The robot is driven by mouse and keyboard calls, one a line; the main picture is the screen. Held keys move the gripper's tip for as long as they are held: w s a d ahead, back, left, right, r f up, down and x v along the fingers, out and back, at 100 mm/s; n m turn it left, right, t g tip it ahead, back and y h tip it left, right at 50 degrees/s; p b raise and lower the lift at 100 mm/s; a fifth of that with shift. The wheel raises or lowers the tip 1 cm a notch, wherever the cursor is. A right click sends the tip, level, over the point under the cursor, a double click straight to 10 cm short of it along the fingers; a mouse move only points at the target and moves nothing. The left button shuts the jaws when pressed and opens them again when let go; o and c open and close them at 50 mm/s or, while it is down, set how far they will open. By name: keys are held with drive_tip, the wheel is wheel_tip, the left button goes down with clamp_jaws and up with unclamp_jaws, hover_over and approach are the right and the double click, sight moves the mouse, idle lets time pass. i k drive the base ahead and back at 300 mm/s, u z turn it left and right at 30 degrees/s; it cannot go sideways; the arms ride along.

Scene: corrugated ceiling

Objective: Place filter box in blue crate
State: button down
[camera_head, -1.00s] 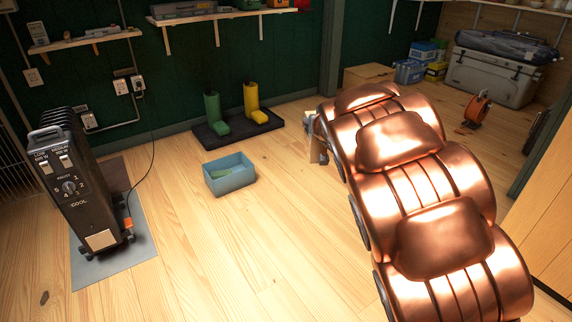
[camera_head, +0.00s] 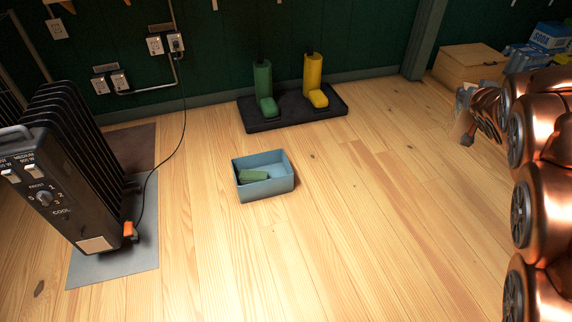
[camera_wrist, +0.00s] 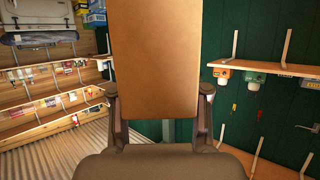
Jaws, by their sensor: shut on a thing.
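The blue crate (camera_head: 268,190) sits open on the wooden floor near the middle of the head view. A green item (camera_head: 253,176) lies inside it. My gripper (camera_wrist: 160,108) is shut on a flat brown box (camera_wrist: 155,55), taken as the filter box, with one finger at each side in the wrist view. In the head view my gripper (camera_head: 464,100) is at the right, apart from the crate and to its right. Only a small tan part of the held box seems to show there, below the gripper.
A black heater (camera_head: 62,180) stands on a grey mat (camera_head: 130,250) at the left, its cord running to the wall. A dark tray (camera_head: 290,122) with green and yellow boots is behind the crate. A cardboard box (camera_head: 470,68) is at the back right. Floor around the crate is clear.

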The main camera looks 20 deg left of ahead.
sight(274, 176)
drive_tip(key=u, duration=0.6)
drive_tip(key=i, duration=0.85)
drive_tip(key=u, duration=1.15)
drive_tip(key=i, duration=0.3)
drive_tip(key=u, duration=0.35)
